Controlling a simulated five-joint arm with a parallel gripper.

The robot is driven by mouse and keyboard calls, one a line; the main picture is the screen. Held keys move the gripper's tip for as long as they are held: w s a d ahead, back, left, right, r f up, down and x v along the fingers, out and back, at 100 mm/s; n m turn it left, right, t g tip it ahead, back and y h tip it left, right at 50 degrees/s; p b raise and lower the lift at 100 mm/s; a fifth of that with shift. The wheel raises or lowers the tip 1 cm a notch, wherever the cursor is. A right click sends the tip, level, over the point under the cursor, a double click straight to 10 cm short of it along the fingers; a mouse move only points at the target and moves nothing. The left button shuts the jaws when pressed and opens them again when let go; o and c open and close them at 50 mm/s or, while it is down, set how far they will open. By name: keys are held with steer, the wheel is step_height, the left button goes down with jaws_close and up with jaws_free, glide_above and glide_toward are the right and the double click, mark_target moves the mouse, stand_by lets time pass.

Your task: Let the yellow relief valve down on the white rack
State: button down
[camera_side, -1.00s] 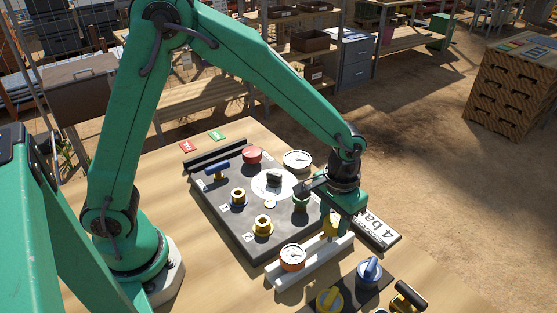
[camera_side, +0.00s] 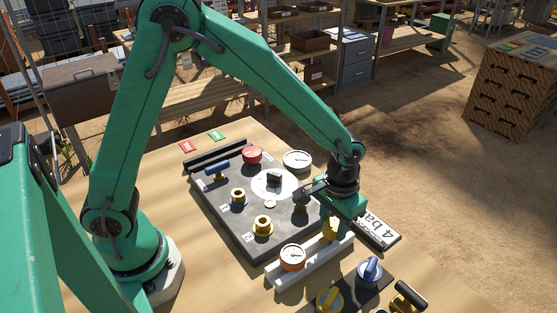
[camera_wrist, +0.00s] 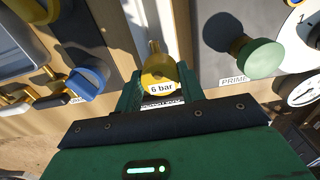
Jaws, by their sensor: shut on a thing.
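The yellow relief valve (camera_side: 331,231) is between the jaws of my gripper (camera_side: 333,222), over the far right end of the white rack (camera_side: 313,265). In the wrist view the valve (camera_wrist: 156,70) carries a "6 bar" label and sits between the green fingers of my gripper (camera_wrist: 160,82). The white rack (camera_wrist: 152,22) runs away behind it as a pale strip. The valve's underside is hidden, so I cannot tell whether it touches the rack.
The dark panel (camera_side: 230,215) with knobs and fittings lies to the left. A "4 bar" plate (camera_side: 377,231) lies to the right, and a blue knob (camera_side: 370,271) stands in front.

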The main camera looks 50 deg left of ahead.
mark_target(333, 225)
steer(key=shift+f, duration=0.4)
steer(key=c, duration=0.8)
jaws_free()
steer(key=shift+o, duration=0.5)
steer(key=o, duration=0.4)
steer(key=shift+r, duration=3.5)
steer(key=shift+r, duration=0.1)
